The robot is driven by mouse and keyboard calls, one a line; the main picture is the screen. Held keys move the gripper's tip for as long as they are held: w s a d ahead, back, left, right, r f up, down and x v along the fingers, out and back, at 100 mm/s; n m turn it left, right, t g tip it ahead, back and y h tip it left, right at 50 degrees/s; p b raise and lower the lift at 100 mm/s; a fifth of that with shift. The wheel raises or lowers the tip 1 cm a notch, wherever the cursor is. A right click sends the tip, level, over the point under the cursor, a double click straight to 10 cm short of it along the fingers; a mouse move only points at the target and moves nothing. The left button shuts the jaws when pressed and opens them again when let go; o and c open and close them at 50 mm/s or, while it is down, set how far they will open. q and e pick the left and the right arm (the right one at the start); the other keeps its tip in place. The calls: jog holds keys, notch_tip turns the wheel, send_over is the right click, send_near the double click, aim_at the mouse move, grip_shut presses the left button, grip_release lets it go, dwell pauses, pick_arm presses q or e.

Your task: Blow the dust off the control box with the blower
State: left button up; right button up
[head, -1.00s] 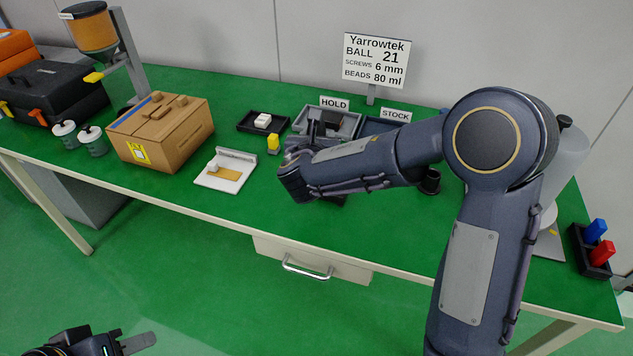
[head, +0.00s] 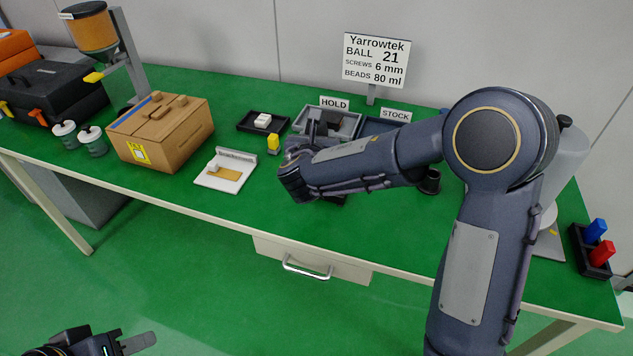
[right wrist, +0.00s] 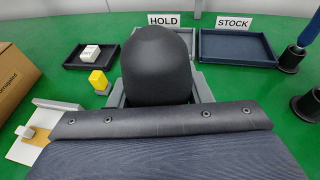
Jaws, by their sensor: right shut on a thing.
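My right gripper (right wrist: 160,95) is shut on a dark, rounded rubber-like thing, which looks like the bulb of the blower (right wrist: 157,62). It is held upright over the bench, in front of the HOLD tray. In the head view my right forearm covers most of this gripper and the bench beneath it. I cannot pick out the control box for certain; it may be hidden behind the bulb or my arm. My left gripper (head: 122,345) is at the bottom left of the head view, low in front of the bench and partly cut off. Its opening is unclear.
The green bench holds a cardboard box (head: 160,135), a white fixture with a tan patch (head: 240,160), a small yellow-topped block (head: 273,144) and a black tray with a white block (head: 245,126). The HOLD tray (right wrist: 187,36) and STOCK tray (right wrist: 235,47) stand behind.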

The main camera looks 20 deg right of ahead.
jog(key=shift+r, duration=0.1)
notch_tip(320, 180, up, 5)
jog(key=p, duration=0.3)
jog(key=shift+p, duration=0.3)
dwell(0.4)
